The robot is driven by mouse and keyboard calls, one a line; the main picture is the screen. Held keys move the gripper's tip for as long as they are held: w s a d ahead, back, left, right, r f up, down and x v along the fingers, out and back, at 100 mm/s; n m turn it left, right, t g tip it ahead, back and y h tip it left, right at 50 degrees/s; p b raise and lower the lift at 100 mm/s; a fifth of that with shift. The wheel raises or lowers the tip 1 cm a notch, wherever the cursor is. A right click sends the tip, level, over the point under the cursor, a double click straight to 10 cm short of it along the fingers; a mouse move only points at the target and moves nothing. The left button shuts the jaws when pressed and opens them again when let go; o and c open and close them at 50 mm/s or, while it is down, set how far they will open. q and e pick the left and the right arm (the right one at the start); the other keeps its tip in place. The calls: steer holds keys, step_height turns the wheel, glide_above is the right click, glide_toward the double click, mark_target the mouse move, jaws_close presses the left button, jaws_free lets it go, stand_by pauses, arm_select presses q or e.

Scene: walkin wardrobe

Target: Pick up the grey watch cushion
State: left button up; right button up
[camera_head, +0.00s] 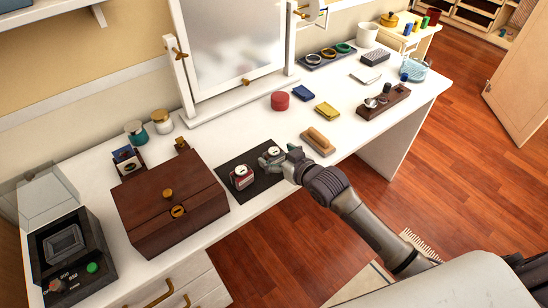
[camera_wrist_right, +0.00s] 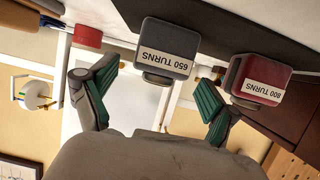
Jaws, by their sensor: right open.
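The grey watch cushion (camera_head: 271,155) stands on a dark mat (camera_head: 262,184) on the white dressing table. In the right wrist view the grey cushion (camera_wrist_right: 166,50) bears a "650 TURNS" label. A dark red cushion (camera_head: 242,177) stands beside it on the mat; in the wrist view this red cushion (camera_wrist_right: 260,80) reads "800 TURNS". My right gripper (camera_head: 284,162) is at the grey cushion and partly covers it in the head view. In the wrist view my right gripper (camera_wrist_right: 150,82) is open, with the grey cushion ahead between its fingers; contact cannot be told. My left gripper is out of view.
A brown wooden box (camera_head: 170,205) stands left of the mat, and a black lidded case (camera_head: 72,260) beyond it. A wooden brush (camera_head: 318,143) lies close right of my gripper. A mirror (camera_head: 232,45) stands behind. The table's front edge is below my arm.

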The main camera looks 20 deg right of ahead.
steer(key=x, duration=0.2)
steer(key=shift+w+f, duration=0.15)
steer(key=shift+w, duration=0.15)
steer(key=c, duration=1.2)
steer(key=shift+c, duration=0.5)
